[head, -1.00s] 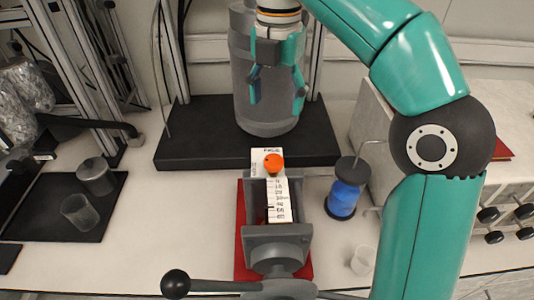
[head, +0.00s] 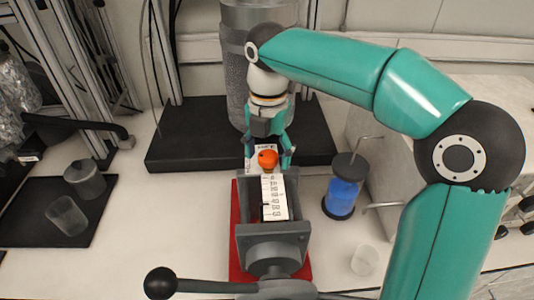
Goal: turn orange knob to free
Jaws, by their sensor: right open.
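The orange knob (head: 268,158) sits on top at the far end of a white labelled scale plate (head: 274,196), which is mounted on a grey press with a lever. My right gripper (head: 268,160) is open, pointing down, with one teal finger to the left of the knob and one to the right. Both fingers look apart from the knob; whether they are at its exact depth I cannot tell. My left gripper is not in view.
The press (head: 273,240) stands on a red base, with a black-balled lever at the front. A blue cylinder (head: 341,193) and a clear beaker (head: 365,260) stand to the right. A grey reactor vessel rises behind on a black plinth (head: 190,145). A black tray (head: 90,225) with two vessels lies left.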

